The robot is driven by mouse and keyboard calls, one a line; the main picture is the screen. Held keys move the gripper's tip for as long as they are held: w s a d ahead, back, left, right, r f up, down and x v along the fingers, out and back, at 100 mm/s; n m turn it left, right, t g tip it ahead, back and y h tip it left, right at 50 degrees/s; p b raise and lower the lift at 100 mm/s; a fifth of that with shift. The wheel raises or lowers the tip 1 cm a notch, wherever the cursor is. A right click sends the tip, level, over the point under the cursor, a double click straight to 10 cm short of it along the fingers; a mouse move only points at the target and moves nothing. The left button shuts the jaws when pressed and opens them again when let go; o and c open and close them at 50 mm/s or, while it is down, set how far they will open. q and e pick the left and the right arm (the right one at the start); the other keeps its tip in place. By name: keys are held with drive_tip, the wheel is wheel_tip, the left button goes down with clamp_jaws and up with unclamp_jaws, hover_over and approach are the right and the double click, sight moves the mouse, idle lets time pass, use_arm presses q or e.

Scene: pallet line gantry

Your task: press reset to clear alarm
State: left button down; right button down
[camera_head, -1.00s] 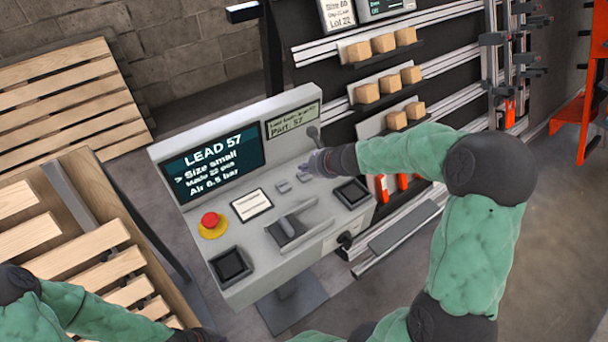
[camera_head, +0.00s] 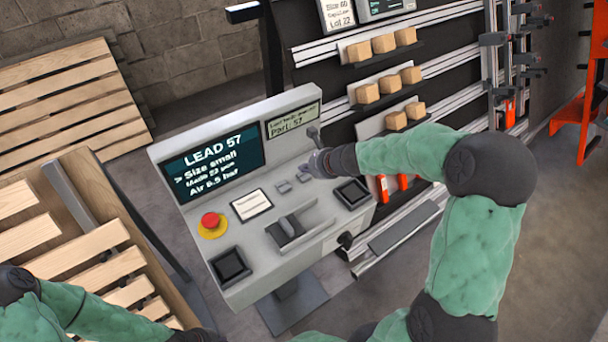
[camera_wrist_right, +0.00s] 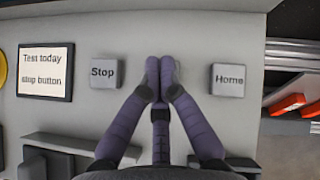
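The grey control desk (camera_head: 322,211) carries a dark screen (camera_head: 213,160) reading "LEAD 57", size small and air 6.5 bar. No alarm text is legible there. In the right wrist view a Stop button (camera_wrist_right: 104,73) and a Home button (camera_wrist_right: 228,80) sit on either side of my right gripper (camera_wrist_right: 160,72). Its fingertips are together and empty, over the spot between those buttons. A grey button edge shows behind the tips; its label is hidden, and contact cannot be told. In the head view, my right gripper (camera_head: 314,163) is over the desk. My left gripper is out of view.
A red emergency button (camera_head: 210,220) on a yellow base, a printed card (camera_head: 251,204) and dark trays (camera_head: 231,265) are on the desk. Wooden pallets (camera_head: 60,95) stand left. A rack with small wooden blocks (camera_head: 383,44) stands behind.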

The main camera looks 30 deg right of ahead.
sight(306, 176)
drive_tip(key=shift+f+b, duration=0.3)
drive_tip(key=shift+f, duration=0.05)
drive_tip(key=shift+f+b, duration=0.4)
drive_tip(key=shift+f, duration=0.05)
idle(0.7)
drive_tip(key=shift+r, duration=0.1)
drive_tip(key=shift+r+p, duration=0.75)
drive_tip(key=shift+p, duration=0.05)
drive_tip(key=shift+r, duration=0.1)
wheel_tip(306, 176, up, 5)
drive_tip(key=p, duration=0.5)
idle(0.8)
